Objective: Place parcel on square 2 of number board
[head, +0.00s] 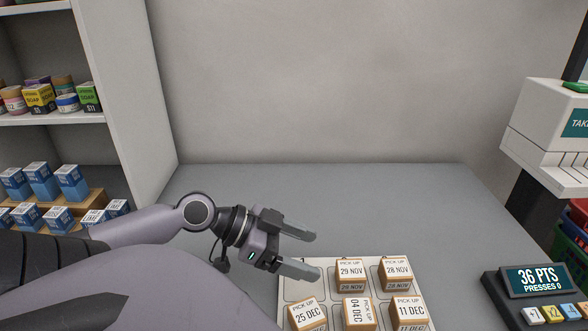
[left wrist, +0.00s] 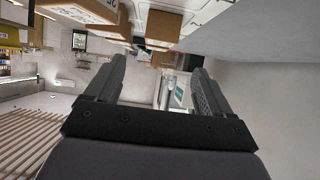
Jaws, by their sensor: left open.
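The board (head: 428,290) is a pale panel on the grey counter at the bottom of the head view. Several cardboard parcels stand on it, with pick-up dates: 29 NOV (head: 351,273), 28 NOV (head: 396,272), 25 DEC (head: 307,314), 04 DEC (head: 359,313) and 11 DEC (head: 409,312). My left gripper (head: 307,253) is open and empty, just left of the board's far-left corner. In the left wrist view, its fingers (left wrist: 160,85) are apart with nothing between them; parcels (left wrist: 158,25) show beyond at the top. My right gripper is not in view.
A points display (head: 538,281) reading 36 PTS, with buttons, stands at the right. A white machine (head: 545,140) is behind it. A shelf (head: 125,80) with boxes and jars stands at the left. The counter (head: 340,200) behind the board is clear.

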